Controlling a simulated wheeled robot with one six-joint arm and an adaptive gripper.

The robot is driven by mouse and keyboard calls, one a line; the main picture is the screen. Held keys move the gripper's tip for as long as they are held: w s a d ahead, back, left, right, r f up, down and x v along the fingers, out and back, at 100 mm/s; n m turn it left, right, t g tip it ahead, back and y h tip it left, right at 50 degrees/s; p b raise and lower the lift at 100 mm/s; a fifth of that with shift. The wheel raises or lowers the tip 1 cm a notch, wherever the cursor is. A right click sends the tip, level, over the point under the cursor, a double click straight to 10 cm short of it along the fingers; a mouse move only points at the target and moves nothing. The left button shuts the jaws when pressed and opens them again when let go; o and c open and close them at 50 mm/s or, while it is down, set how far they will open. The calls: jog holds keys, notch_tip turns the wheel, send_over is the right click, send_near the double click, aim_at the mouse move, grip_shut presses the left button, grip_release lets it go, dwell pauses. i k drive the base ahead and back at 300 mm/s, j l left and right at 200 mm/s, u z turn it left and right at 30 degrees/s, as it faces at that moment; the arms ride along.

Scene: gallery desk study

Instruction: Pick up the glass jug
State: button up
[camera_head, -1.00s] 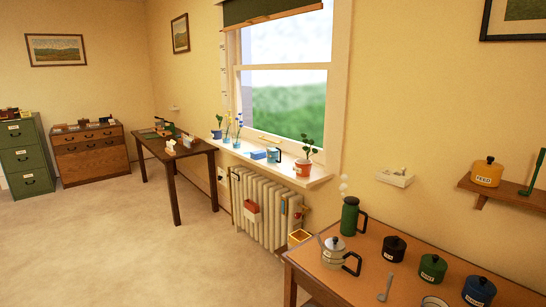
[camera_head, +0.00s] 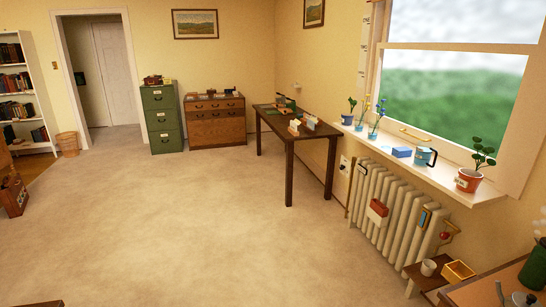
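On the white windowsill (camera_head: 440,186) stands a small blue jug-like vessel (camera_head: 424,156) with a dark handle on its right side. It is too small here to tell whether it is glass. A blue box (camera_head: 402,152) lies just left of it, and a plant in a terracotta pot (camera_head: 467,181) stands to its right. No other vessel that is clearly a glass jug shows. My gripper is not in view.
A white radiator (camera_head: 395,210) stands below the sill. A low stool holds a pale cup (camera_head: 428,267) and a yellow box (camera_head: 458,271). A desk corner with a green pot (camera_head: 536,265) is at lower right. A dark table (camera_head: 290,130) stands farther back. The middle floor is clear.

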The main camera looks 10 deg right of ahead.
aim_at(424, 150)
jog(key=i+j, duration=0.1)
jog(key=i, duration=0.8)
jog(key=i+j, duration=0.1)
jog(key=i, duration=0.75)
